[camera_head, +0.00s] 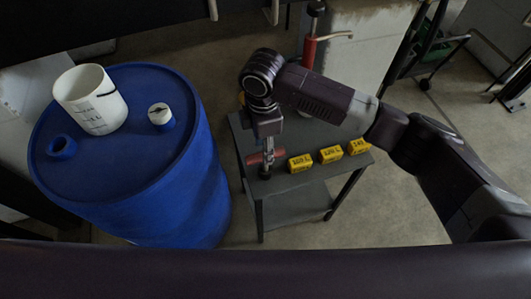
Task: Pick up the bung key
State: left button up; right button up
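A small red bar (279,153), which may be the bung key's handle, is at the left end of the grey table. My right gripper (268,159) points down at it, and the red shows on both sides of the fingers. The fingers are small and seen edge-on, so I cannot tell whether they are closed on it. A small dark piece (265,174) shows just below the fingertips. The rest of the key is hidden or too small to make out. My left gripper is not in view.
Several yellow boxes (330,155) stand in a row on the grey table (300,186), right of the gripper. A blue drum (120,170) on the left bears a white container (91,99), a white cap (160,114) and a blue bung (61,147). A red pump-like tool (309,50) stands behind.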

jog(key=f+p, duration=0.1)
jog(key=f, duration=0.6)
jog(key=shift+d, duration=0.2)
jog(key=shift+c, duration=0.4)
grip_shut()
